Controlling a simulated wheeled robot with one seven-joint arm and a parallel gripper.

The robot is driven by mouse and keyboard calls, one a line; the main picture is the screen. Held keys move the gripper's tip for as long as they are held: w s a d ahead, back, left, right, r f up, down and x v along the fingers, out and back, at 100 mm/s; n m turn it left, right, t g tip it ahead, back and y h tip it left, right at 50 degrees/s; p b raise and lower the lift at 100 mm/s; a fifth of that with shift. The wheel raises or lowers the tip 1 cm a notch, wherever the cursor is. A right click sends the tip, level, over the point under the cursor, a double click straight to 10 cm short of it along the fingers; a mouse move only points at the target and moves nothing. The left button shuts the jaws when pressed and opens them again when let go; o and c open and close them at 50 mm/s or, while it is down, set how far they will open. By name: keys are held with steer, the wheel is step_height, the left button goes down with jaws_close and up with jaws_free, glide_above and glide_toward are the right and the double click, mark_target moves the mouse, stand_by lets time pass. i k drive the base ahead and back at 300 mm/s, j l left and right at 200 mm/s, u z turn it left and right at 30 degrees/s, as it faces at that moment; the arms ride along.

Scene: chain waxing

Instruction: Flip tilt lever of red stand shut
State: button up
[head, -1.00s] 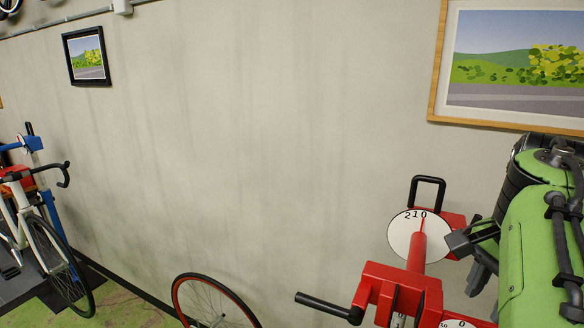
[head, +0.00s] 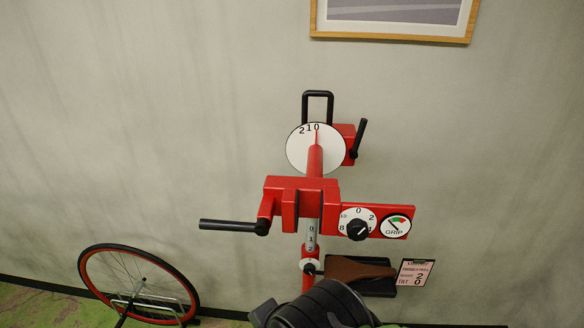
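The red stand (head: 330,190) is in the middle of the head view. At its top is a white dial (head: 298,150) marked 2, 1, 0, with a red pointer up near the 0. A short black lever (head: 360,137) on the red block right of the dial points up, leaning slightly right. It looks like the tilt lever, but no label shows on it. A black loop handle (head: 318,95) stands above the dial. My gripper is not in view; only a dark, ribbed part of my arm shows at the bottom edge.
A black bar handle (head: 230,226) sticks out left from the stand. A knob dial (head: 358,224) and a GRIP gauge (head: 395,226) sit right. Below are a black tray (head: 378,290) and a small sign (head: 414,274). A red-rimmed wheel (head: 88,270) stands lower left, before the wall.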

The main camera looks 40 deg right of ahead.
mark_target(353, 153)
steer(key=z, duration=1.6)
